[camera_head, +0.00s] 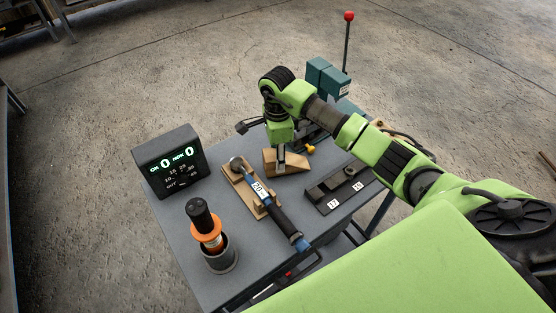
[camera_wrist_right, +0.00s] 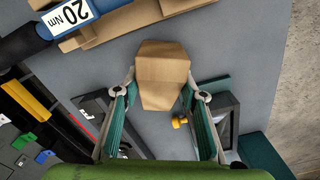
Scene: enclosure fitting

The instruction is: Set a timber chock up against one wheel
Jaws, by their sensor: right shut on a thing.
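The timber chock (camera_head: 296,164) is a light-brown wooden wedge, over the grey table in the head view. My right gripper (camera_head: 281,152) reaches down onto it from above and is shut on it. In the right wrist view the chock (camera_wrist_right: 162,66) sits between the two fingertips of the gripper (camera_wrist_right: 159,82). I cannot tell whether its underside touches the table. No wheel shows in either view. My left gripper is not in view.
On the grey table (camera_head: 182,237) are a display box (camera_head: 172,160), a torque wrench (camera_head: 273,211) on a wooden rest, an orange-collared tool in a cup (camera_head: 219,254), and a dark tray (camera_head: 340,187). A teal machine (camera_head: 327,77) stands behind. Concrete floor surrounds the table.

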